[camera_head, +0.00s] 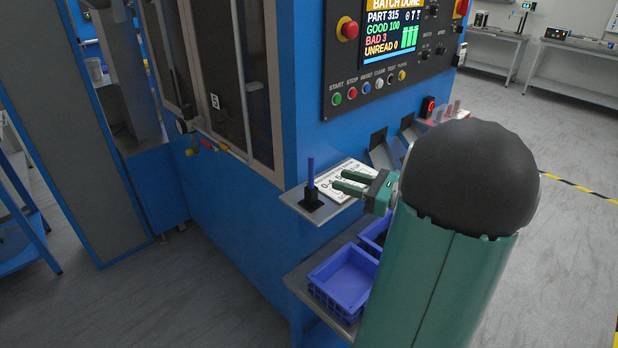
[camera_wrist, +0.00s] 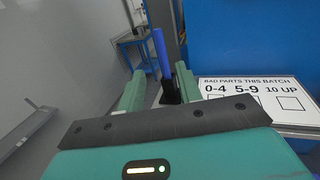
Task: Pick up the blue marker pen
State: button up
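The blue marker pen (camera_head: 310,168) stands upright in a black holder (camera_head: 311,199) on a small grey shelf (camera_head: 340,214) on the blue machine. My gripper (camera_head: 338,180) is open and empty, just right of the pen in the head view, its fingers pointing at it over a white card (camera_head: 354,170). In the wrist view, the pen (camera_wrist: 161,52) shows beyond and between the fingertips (camera_wrist: 159,78), nearer the right finger. A gap shows between fingertips and pen in the head view. The black holder (camera_wrist: 170,93) is partly hidden by my gripper in the wrist view.
The card (camera_wrist: 258,92) reads "BAD PARTS THIS BATCH" with empty boxes. Below the shelf, a blue bin (camera_head: 343,279) sits on a lower ledge. The machine's control panel (camera_head: 385,70) rises behind. Open floor (camera_head: 200,285) lies to the left.

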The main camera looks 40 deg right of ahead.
aim_at(311, 169)
jog(key=x, duration=1)
jog(key=shift+d, duration=0.2)
grip_shut()
